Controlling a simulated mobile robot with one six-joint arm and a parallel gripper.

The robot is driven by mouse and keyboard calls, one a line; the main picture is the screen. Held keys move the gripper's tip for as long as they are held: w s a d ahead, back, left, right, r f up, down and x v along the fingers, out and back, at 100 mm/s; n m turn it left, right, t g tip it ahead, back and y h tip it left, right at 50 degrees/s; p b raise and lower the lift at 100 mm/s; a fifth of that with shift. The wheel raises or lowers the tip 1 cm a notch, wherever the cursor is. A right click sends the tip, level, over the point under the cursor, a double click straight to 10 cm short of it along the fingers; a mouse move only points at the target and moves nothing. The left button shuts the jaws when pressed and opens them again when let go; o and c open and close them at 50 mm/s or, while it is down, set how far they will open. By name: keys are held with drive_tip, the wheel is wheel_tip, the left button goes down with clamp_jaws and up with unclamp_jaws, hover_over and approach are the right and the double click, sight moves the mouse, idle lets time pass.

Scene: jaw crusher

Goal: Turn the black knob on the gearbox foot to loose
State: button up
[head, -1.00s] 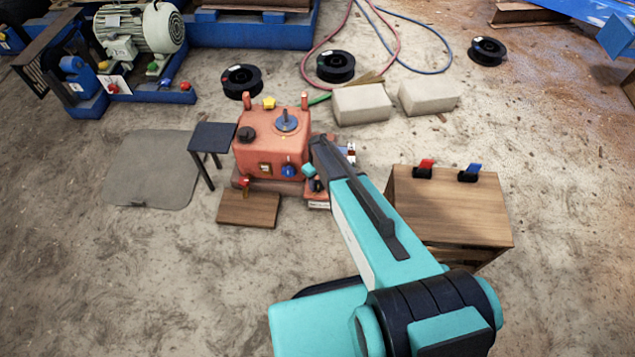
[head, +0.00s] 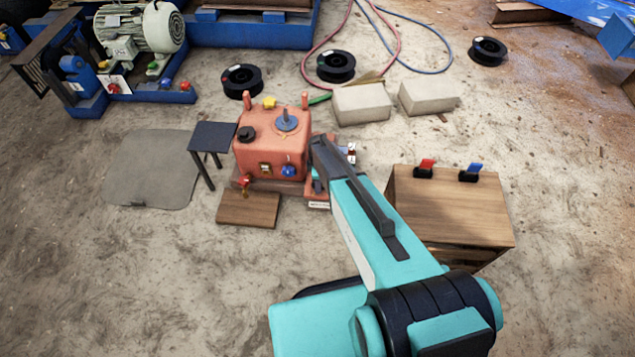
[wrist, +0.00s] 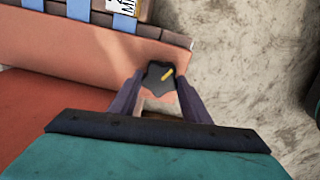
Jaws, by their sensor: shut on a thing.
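The black knob (wrist: 160,76) shows in the wrist view as a lobed knob with a yellow pointer mark. The mark slants up to the right. My gripper (wrist: 158,92) has one finger on each side of the knob and is shut on it. The salmon-red foot (wrist: 80,55) lies beside and under it. In the head view the red gearbox (head: 272,155) stands left of my arm. My wrist hides the knob there, and the fingertips cannot be made out.
A white label (wrist: 124,6) and blue strips lie at the top of the wrist view. A dark stool (head: 213,136) and a wooden board (head: 248,208) stand close to the gearbox. A wooden box (head: 450,205) with red and blue clips is at right. Open floor lies in front.

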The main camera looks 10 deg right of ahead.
drive_tip(key=shift+n, duration=0.6)
drive_tip(key=o, duration=1)
drive_tip(key=shift+o, duration=0.2)
drive_tip(key=shift+r, duration=0.1)
wheel_tip(320, 180, up, 14)
drive_tip(key=p, duration=0.1)
idle(0.4)
